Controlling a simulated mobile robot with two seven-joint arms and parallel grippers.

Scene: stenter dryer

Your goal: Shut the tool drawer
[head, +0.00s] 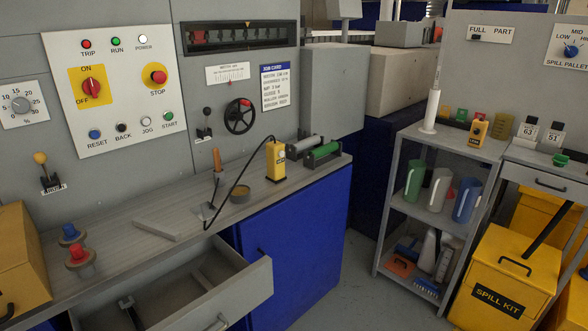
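The tool drawer (238,287) is pulled out from under the grey worktop at the lower left. Its grey front panel stands well clear of the cabinet, and a light bar handle (217,323) shows low on it at the picture's bottom edge. I see into the drawer, which has a thin divider and a dark object (129,306) at its left, too partly seen to name. The near part of the drawer is cut off by the frame. Neither of my grippers is in view.
The worktop (110,255) above the drawer holds red and blue knobs, a flat grey bar (156,229) and a yellow corded pendant (275,160). A blue cabinet door (295,240) stands right of the drawer. Clear floor (350,285) lies before the shelf rack (452,228) and spill kit (503,283).

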